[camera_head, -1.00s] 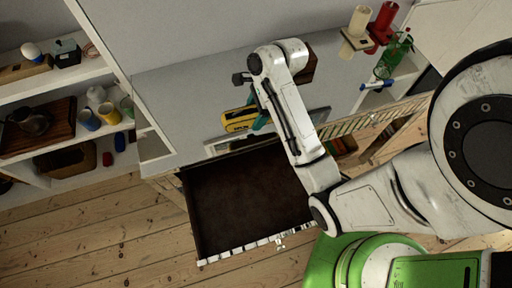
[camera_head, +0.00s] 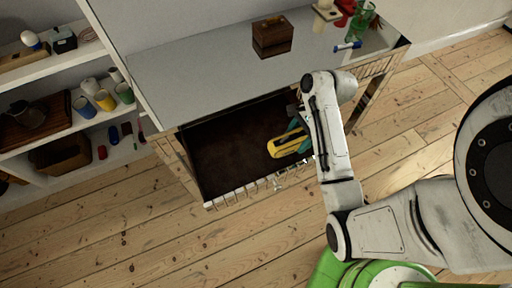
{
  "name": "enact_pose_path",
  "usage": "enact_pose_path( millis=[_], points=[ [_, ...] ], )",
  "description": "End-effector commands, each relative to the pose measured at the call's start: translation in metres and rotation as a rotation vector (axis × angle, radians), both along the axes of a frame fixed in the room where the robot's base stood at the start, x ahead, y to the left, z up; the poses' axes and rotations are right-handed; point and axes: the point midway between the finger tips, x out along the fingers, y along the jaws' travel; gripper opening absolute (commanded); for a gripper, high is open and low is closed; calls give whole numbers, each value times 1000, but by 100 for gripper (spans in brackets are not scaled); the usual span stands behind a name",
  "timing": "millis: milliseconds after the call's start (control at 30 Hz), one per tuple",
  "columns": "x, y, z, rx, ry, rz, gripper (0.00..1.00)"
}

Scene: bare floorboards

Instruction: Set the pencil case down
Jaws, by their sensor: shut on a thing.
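The pencil case (camera_head: 283,147) is yellow with a dark patch on top. It is over the right part of an open drawer (camera_head: 215,200) with a dark brown floor, near the drawer's front edge. My gripper (camera_head: 297,135), with teal fingers, is shut on the right end of the case. My white arm hides part of the gripper and the drawer's right side. I cannot tell whether the case touches the drawer floor.
A brown wooden box (camera_head: 272,38) stands on the grey desk top (camera_head: 190,80). Red and cream holders, a green glass (camera_head: 362,18) and a blue marker (camera_head: 347,46) are at its right end. A white shelf (camera_head: 58,60) with cups stands left. The drawer's left part is clear.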

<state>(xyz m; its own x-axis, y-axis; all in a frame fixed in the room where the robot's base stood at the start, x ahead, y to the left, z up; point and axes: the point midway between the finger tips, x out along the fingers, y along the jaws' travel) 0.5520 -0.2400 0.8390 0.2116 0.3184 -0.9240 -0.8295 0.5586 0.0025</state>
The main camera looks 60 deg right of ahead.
Motion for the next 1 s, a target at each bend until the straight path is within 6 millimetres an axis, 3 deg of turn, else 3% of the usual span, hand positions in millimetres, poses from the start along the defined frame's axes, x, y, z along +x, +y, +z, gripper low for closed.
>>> enact_pose_path(
  millis=[333,500,867,1000],
  points=[
    [72,30,-33,1,1,3,30],
    [94,39,-65,1,2,1,30],
    [117,49,-95,0,1,0,30],
    [116,48,-116,0,2,-3,30]
  ],
)
